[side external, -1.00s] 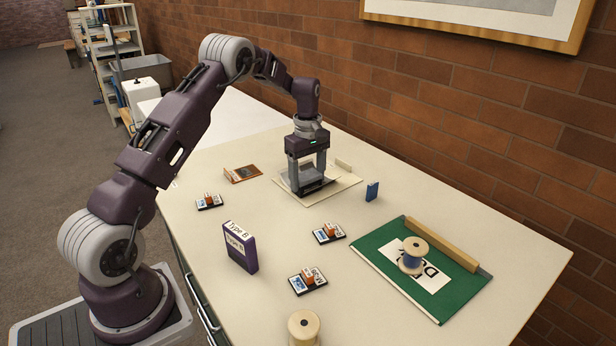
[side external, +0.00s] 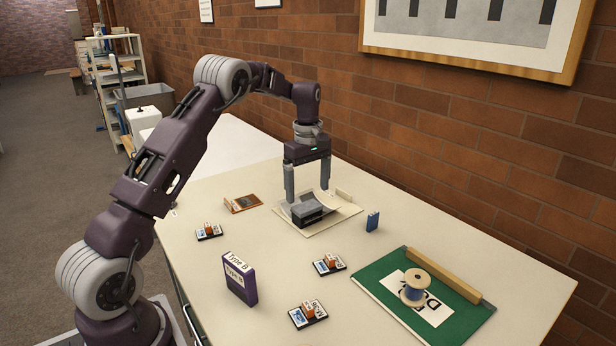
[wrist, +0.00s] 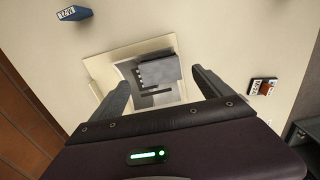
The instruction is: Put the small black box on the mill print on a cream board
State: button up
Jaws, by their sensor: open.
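The small black box (side external: 307,214) lies on the print on the cream board (side external: 337,223), at the middle back of the table. The print (side external: 327,201) is pale grey and looks curved up at its edge. In the wrist view, the box (wrist: 158,69) covers part of the print (wrist: 168,98), whose dark marks show beside it. My gripper (side external: 307,193) is open, its fingers spread on either side above the box. It holds nothing. The print's picture is too small and covered to make out fully.
A small blue box (side external: 373,221) stands right of the board. A green mat (side external: 455,328) holds a thread spool (side external: 414,286) and a wooden bar. A purple Type B box (side external: 240,279) and several small labelled black items stand in front. A brick wall runs behind.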

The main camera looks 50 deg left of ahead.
aim_at(309, 208)
jog(key=s+d+r+m+t, duration=0.1)
jog(key=s+d+r+m, duration=0.15)
jog(key=r, duration=0.45)
jog(key=s+d+r+m, duration=0.1)
jog(key=d+r, duration=0.3)
jog(key=r, duration=0.2)
jog(key=s+d+r+m+t, duration=0.2)
jog(key=s+d+r+m, duration=0.35)
jog(key=s+d, duration=0.3)
jog(key=s+d+f+m+t, duration=0.1)
jog(key=s+d+m, duration=0.3)
jog(key=s, duration=0.6)
jog(key=s+d+f+m+t, duration=0.1)
jog(key=s+d+f+m, duration=0.2)
jog(key=s, duration=0.7)
jog(key=shift+s+d+f+m+t, duration=0.2)
jog(key=shift+s+d+m+t, duration=0.15)
jog(key=shift+d+m, duration=0.45)
